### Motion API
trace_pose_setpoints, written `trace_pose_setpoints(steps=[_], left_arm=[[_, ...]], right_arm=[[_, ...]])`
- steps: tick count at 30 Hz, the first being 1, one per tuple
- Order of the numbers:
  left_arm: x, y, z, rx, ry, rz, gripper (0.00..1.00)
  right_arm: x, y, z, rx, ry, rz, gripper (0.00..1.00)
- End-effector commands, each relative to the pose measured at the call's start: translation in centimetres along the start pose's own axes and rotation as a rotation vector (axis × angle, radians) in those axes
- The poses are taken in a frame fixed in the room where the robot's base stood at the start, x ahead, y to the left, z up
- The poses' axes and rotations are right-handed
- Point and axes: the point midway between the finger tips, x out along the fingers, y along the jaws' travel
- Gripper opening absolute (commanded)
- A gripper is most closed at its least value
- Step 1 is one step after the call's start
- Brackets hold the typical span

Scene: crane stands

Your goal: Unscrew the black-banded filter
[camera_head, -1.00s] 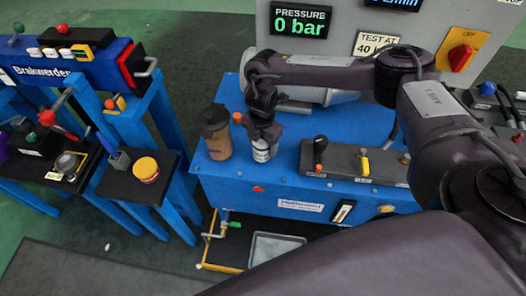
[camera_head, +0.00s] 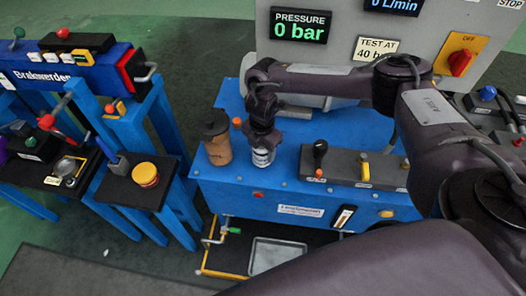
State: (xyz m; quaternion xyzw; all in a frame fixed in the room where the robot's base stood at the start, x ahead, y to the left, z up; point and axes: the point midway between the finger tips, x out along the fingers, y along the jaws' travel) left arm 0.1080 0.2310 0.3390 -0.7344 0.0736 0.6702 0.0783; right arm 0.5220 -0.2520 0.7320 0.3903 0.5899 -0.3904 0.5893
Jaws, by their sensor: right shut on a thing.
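A small white filter (camera_head: 262,158) with dark markings stands upright on the front of the blue bench. My right gripper (camera_head: 262,143) reaches down over it from above and is shut on its top, hiding the upper part. Whether the filter has a black band cannot be told clearly. A brown cylinder with a black top (camera_head: 217,147) stands just left of it, apart from the gripper. My left gripper is not in view.
A small orange knob (camera_head: 237,123) sits between the two cylinders. A black lever panel (camera_head: 355,167) is close to the right on the blue bench (camera_head: 230,190). A pressure display (camera_head: 299,26) reads 0 bar. A grey tray (camera_head: 275,254) lies below.

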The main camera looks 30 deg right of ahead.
Motion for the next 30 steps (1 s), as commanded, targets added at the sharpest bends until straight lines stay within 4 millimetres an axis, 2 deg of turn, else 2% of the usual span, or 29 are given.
trace_pose_setpoints(steps=[8, 18, 30], left_arm=[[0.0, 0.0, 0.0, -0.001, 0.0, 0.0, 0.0], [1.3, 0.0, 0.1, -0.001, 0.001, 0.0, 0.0], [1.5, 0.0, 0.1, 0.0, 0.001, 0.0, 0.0]], right_arm=[[-0.1, 0.1, 0.0, -0.018, 0.0, 0.002, 0.28], [-0.1, 0.1, 0.1, -0.419, -0.001, 0.002, 0.28], [-0.1, 0.1, 0.1, -0.49, -0.002, 0.002, 0.28]])
